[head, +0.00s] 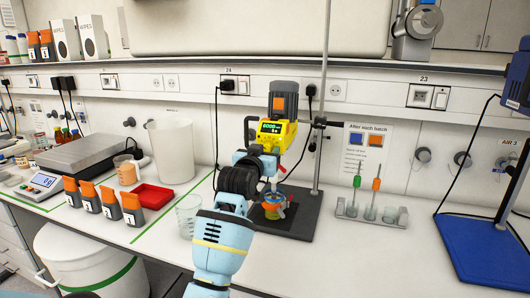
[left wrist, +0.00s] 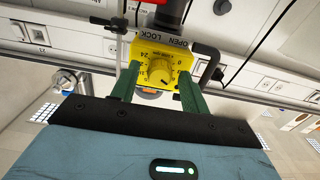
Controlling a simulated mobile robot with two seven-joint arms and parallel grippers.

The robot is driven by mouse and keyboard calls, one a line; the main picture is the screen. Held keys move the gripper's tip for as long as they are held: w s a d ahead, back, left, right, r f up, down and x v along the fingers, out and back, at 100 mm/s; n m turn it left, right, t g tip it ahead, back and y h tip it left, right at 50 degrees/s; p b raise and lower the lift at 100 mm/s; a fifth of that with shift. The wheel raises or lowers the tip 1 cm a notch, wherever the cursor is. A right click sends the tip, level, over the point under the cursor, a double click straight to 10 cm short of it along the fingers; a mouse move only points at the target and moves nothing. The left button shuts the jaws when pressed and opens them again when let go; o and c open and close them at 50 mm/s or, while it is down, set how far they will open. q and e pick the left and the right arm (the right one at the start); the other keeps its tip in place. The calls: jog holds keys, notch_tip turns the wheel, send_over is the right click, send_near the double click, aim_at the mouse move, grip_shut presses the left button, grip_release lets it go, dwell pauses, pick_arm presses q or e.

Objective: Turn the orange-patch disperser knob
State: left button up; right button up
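The disperser (head: 277,130) is a yellow unit with a lit green display and a grey motor top with an orange patch, mounted on a stand. Its round yellow knob (left wrist: 159,72), with numbers around it, faces the left wrist camera; in the head view my gripper largely hides the knob area. My left gripper (head: 262,160) is right at the disperser's front. In the left wrist view its two green fingers stand apart on either side of the knob, with gaps visible; contact cannot be told. My right gripper is not in view.
A cup (head: 273,206) stands under the disperser on the dark base plate (head: 299,222). A clear beaker (head: 187,216) is left of my arm. A rack with droppers (head: 371,213) and a blue-based stand (head: 490,248) are right. Several orange-topped packs and a red tray (head: 150,196) are left.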

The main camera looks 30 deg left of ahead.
pick_arm(q)
jog(key=c, duration=0.8)
jog(key=shift+c, duration=0.2)
jog(key=shift+n, duration=0.3)
jog(key=n, duration=0.5)
jog(key=shift+n, duration=0.4)
jog(key=n, duration=0.5)
jog(key=shift+n, duration=0.3)
jog(key=o, duration=1)
jog(key=shift+s, duration=0.1)
